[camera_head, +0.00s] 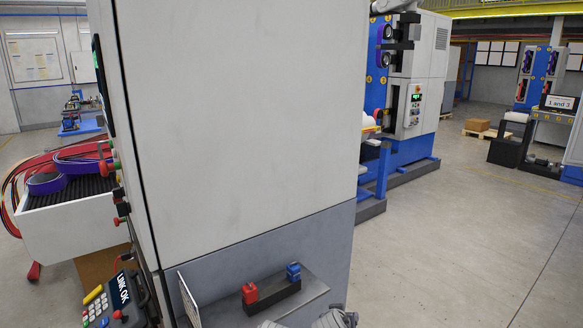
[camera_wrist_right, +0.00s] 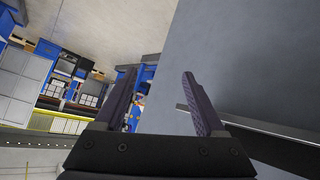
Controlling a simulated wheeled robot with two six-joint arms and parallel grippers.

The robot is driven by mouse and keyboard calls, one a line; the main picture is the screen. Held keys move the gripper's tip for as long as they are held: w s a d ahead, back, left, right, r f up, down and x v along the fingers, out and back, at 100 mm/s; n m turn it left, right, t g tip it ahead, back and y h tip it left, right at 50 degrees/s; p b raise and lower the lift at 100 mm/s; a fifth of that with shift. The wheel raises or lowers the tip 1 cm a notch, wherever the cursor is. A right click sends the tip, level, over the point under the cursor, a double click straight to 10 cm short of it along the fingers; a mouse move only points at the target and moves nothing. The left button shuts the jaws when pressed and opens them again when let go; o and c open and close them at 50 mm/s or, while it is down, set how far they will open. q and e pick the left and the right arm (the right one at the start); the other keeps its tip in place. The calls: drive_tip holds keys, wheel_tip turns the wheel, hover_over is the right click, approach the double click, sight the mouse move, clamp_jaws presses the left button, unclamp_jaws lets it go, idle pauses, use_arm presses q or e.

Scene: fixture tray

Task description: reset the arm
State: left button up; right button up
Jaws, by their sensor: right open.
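My right gripper (camera_wrist_right: 160,80) shows in the right wrist view with its two dark fingers spread apart. Nothing is between the fingers. A plain grey surface lies beyond the right finger, and open hall lies beyond the left one. In the head view a grey jointed part at the bottom edge looks like a piece of my arm, but no gripper fingers show there. My left gripper is not in view.
A tall grey cabinet (camera_head: 240,120) fills the middle of the head view. Its low shelf (camera_head: 225,310) carries a black block (camera_head: 272,296) with a red piece (camera_head: 250,292) and a blue piece (camera_head: 293,271). Floor (camera_head: 440,240) on the right is clear.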

drive_tip(key=s+a+f+n+g, duration=0.1)
drive_tip(key=s+a+f+g, duration=0.1)
drive_tip(key=s, duration=0.4)
drive_tip(key=s+a+f+n+g+y, duration=0.1)
drive_tip(key=s+a+f+n+g, duration=0.1)
drive_tip(key=s+g, duration=0.2)
drive_tip(key=s+a+f+n+g+y+p, duration=0.1)
drive_tip(key=s+a+f+g, duration=0.1)
drive_tip(key=s, duration=0.6)
drive_tip(key=shift+a+n+g, duration=0.3)
drive_tip(key=shift+a+g, duration=0.3)
drive_tip(key=shift+g, duration=0.2)
drive_tip(key=shift+w+f, duration=0.1)
drive_tip(key=shift+c, duration=0.2)
